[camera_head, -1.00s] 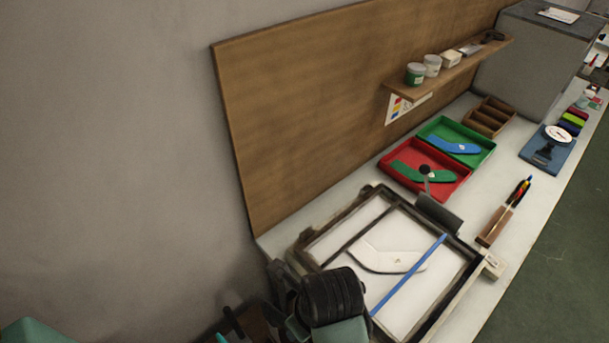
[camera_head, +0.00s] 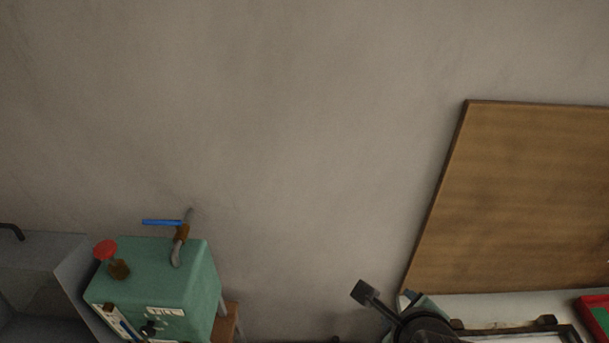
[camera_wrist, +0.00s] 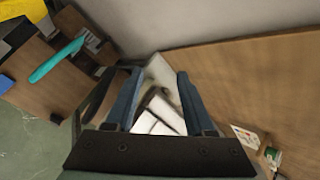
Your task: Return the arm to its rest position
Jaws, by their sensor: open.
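My gripper (camera_wrist: 158,82) shows in the wrist view, with its two blue-grey fingers spread apart and nothing held between them. Past the fingers lie a pale surface and a white framed panel (camera_wrist: 160,116), partly hidden by the gripper. In the head view, a dark jointed part at the bottom right seems to belong to my arm, but the gripper itself cannot be made out there.
A green machine box (camera_head: 160,285) with a red knob and blue-handled valve stands lower left. A brown board (camera_head: 530,200) leans at right, above the bench with a red tray (camera_head: 594,312). The wrist view shows a teal bar (camera_wrist: 56,60) and wooden furniture.

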